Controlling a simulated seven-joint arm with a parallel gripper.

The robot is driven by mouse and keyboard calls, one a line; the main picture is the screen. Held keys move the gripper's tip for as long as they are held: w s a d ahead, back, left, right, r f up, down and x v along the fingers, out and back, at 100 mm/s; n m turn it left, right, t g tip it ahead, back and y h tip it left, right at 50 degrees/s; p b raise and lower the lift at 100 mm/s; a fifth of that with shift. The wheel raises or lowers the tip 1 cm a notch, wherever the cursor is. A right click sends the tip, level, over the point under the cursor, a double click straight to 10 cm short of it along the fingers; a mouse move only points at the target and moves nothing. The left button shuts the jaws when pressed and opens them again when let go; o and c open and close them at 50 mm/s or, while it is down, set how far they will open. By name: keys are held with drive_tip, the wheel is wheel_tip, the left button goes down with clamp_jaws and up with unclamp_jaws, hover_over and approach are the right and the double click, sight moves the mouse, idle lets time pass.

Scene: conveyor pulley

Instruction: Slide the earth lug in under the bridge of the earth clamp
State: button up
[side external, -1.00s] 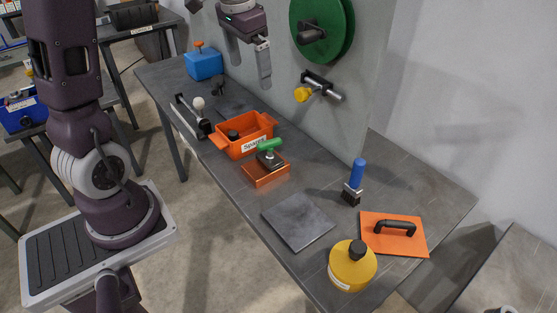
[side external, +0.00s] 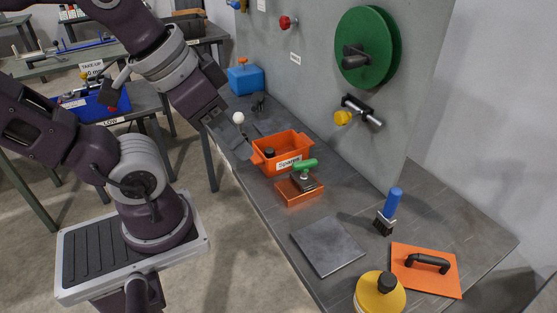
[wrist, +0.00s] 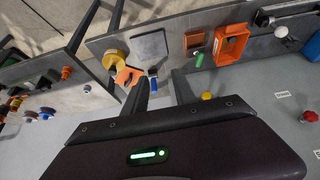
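Nothing in view is labelled as the earth lug or the earth clamp, so I cannot tell for sure which they are. A green-handled piece (side external: 305,172) stands in a shallow orange tray (side external: 300,194); its green handle also shows in the wrist view (wrist: 199,60). A lever with a white ball (side external: 238,118) is at the bench's left edge, its base mostly hidden by my arm. My gripper (side external: 228,135) is over that edge, close to the lever in the picture; I cannot tell whether they touch. In the wrist view its fingers (wrist: 160,92) are apart with nothing held.
An orange "Spares" bin (side external: 283,155) stands behind the tray. A blue-handled tool (side external: 390,208), yellow container (side external: 380,295), orange plate with black handle (side external: 427,272) and bare grey plate (side external: 328,246) are nearer. The wall carries a green wheel (side external: 368,48) and yellow knob (side external: 343,118).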

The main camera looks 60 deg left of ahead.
drive_tip(key=w+a+n+g, duration=0.1)
drive_tip(key=w+a+n, duration=0.1)
drive_tip(key=w+n, duration=0.35)
drive_tip(key=n+g, duration=0.5)
drive_tip(key=n, duration=1.8)
hover_over(270, 149)
drive_tip(key=f, duration=1.5)
drive_tip(key=d+f, duration=0.1)
drive_tip(key=f, duration=0.7)
drive_tip(key=shift+w+f, duration=0.2)
drive_tip(key=shift+f, duration=0.1)
drive_tip(key=f, duration=0.8)
drive_tip(key=shift+s+a, duration=0.25)
drive_tip(key=shift+a, duration=0.15)
drive_tip(key=shift+r, duration=0.1)
clamp_jaws()
